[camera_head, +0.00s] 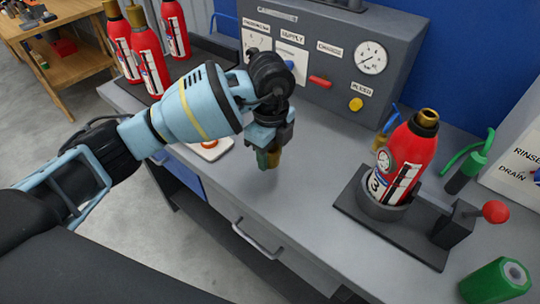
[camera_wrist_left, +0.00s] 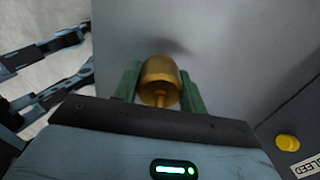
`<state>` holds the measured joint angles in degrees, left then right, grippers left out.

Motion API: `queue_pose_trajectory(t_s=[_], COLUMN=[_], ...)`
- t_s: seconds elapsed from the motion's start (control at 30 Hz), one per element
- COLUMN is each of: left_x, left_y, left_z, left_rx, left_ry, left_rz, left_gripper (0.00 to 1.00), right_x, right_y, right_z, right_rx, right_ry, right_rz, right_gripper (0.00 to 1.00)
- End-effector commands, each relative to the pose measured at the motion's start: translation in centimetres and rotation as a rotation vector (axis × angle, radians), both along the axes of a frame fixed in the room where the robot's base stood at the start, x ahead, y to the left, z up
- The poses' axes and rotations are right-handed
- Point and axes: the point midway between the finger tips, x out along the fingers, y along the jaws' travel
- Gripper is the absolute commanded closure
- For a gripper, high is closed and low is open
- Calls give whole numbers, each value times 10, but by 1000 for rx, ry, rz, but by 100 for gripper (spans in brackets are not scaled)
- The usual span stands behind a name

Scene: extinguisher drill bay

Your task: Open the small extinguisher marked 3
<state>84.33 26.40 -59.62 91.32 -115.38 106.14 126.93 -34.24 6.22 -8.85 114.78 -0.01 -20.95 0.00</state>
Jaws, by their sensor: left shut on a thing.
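The red extinguisher marked 3 (camera_head: 403,165) stands, slightly tilted in the picture, in a dark round holder (camera_head: 383,205) on the right part of the bench. A black collar and a brass neck piece (camera_head: 427,117) show at its top. My left gripper (camera_head: 268,158) is over the middle of the bench, left of the extinguisher and apart from it. Its green fingers are shut on a brass piece (camera_wrist_left: 160,80) with a rounded wide body and a thin stem. My right gripper is not in view.
A lever with a red ball knob (camera_head: 495,211) stands beside the holder. A grey panel (camera_head: 330,50) with a gauge and knobs is behind. A green cylinder (camera_head: 497,281) is at the front right. More red extinguishers (camera_head: 151,62) stand at the back left. The bench middle is clear.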

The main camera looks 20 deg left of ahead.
Motion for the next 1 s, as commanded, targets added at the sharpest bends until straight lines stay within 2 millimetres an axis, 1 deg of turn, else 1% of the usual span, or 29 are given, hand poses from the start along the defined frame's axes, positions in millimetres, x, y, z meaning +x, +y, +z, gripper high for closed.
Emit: queue_pose_trajectory(t_s=[0.03,0.1,0.37,0.47,0.6,0.7,1.0], left_x=[6,10,14,21,20,20,20], left_y=[2,3,5,9,9,8,8], left_z=[0,0,-1,-2,-23,-34,-36], left_rx=[-1,0,0,0,2,0,0], left_ry=[-1,-1,-1,0,3,0,-2], left_rz=[2,0,0,2,-1,-1,-1], left_gripper=[86,86,86,86,86,86,86], right_x=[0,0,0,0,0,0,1], right_y=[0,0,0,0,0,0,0], right_z=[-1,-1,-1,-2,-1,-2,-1], right_rx=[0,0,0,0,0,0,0], right_ry=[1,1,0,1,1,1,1], right_rz=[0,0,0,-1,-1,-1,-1], right_gripper=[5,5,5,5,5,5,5])
